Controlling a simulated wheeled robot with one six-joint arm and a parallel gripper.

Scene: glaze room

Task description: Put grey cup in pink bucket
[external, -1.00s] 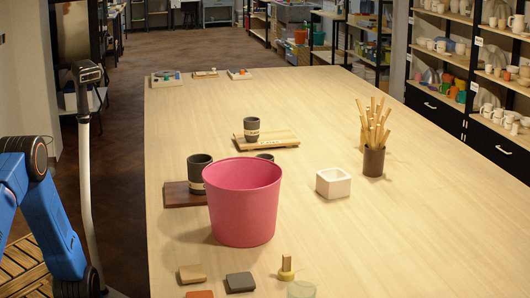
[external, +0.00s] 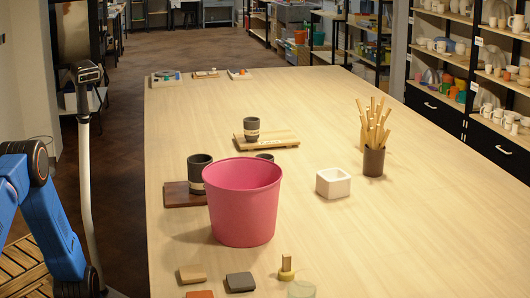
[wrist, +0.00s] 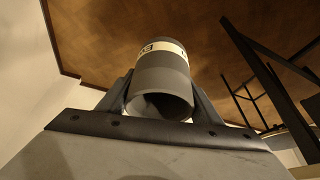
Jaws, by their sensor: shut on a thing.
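In the wrist view, my gripper (wrist: 160,108) is shut on a grey cup (wrist: 162,72) with a cream lettered band. The cup's open mouth faces the camera. In the external view only blue links of my arm show at the left edge; the gripper and held cup are out of that picture. The pink bucket (external: 243,210) stands upright near the front of the table; its inside bottom is hidden.
A dark cup (external: 199,174) stands on a dark board (external: 180,196) left of the bucket. Another cup (external: 251,129) stands on a light board (external: 278,140); a third (external: 265,157) is partly hidden behind the bucket. A white square pot (external: 333,183) and small blocks lie nearby.

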